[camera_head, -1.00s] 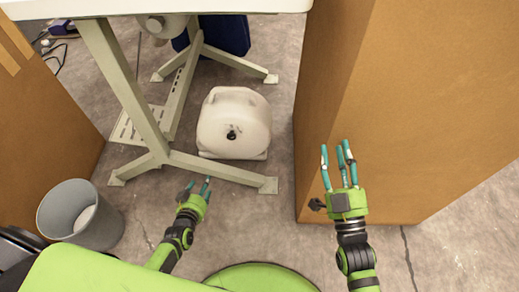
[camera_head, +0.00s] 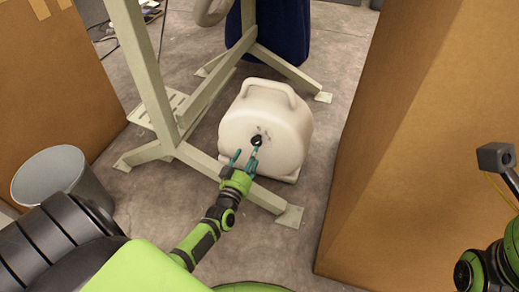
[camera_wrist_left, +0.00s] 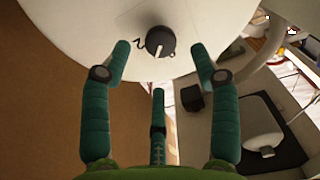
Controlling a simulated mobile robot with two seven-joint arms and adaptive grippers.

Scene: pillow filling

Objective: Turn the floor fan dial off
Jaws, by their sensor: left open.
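The floor fan (camera_head: 280,125) is a rounded cream-white unit with a top handle, standing on the concrete floor beside the table leg. Its black dial (camera_head: 256,140) sits on the face towards me. In the left wrist view the dial (camera_wrist_left: 160,43) is a black knob with a pale pointer line and markings beside it. My left gripper (camera_head: 245,157) is open, with its teal fingers close in front of the dial. In the left wrist view the dial lies ahead, between the spread fingertips, and I see no clear contact. My right gripper is out of view; only part of that arm shows at right.
A grey-green table frame (camera_head: 180,150) with a foot bar stands left of and in front of the fan. A tall cardboard box (camera_head: 400,150) stands at right, another (camera_head: 60,90) at left. A grey bin (camera_head: 65,180) is at lower left.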

